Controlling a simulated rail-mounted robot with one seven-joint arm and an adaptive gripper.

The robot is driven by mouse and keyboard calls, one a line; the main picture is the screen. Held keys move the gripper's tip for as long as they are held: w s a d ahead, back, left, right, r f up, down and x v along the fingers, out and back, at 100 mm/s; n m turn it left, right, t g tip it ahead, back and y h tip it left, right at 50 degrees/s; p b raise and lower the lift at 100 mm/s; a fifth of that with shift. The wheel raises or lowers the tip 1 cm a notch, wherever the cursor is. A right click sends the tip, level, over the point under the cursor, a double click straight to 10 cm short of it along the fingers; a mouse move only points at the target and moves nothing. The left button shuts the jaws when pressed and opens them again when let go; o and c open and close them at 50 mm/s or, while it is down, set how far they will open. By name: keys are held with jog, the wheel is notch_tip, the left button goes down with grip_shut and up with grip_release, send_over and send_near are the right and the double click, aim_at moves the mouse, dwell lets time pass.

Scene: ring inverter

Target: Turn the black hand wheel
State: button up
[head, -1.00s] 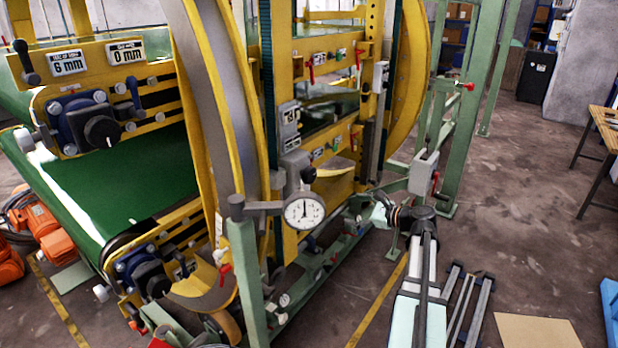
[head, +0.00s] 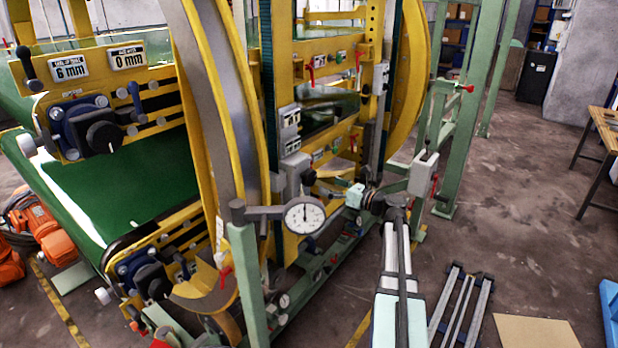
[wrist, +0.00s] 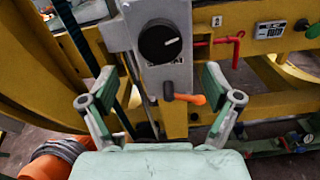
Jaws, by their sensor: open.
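A round black hand wheel (wrist: 160,43) with a white mark sits on the face of a grey box (wrist: 178,75), ahead of my gripper in the wrist view. In the head view a black wheel (head: 308,177) on a grey housing appears to be the same one. My gripper (wrist: 160,100) is open and empty, its two fingers spread wide below the wheel and apart from it. In the head view my gripper (head: 343,193) is to the right of the housing; its fingertips are hard to make out. A lever with an orange handle (wrist: 188,98) sticks out below the wheel.
A dial gauge (head: 304,215) on a green post stands left of my gripper. A red bent rod (wrist: 237,48) is right of the wheel. Two other black knobs (head: 103,132) (head: 152,282) are on the machine's left side. Open floor (head: 530,210) lies to the right.

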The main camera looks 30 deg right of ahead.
aim_at(312, 179)
jog(key=p+x, duration=0.1)
jog(key=x, duration=0.8)
jog(key=c, duration=1.2)
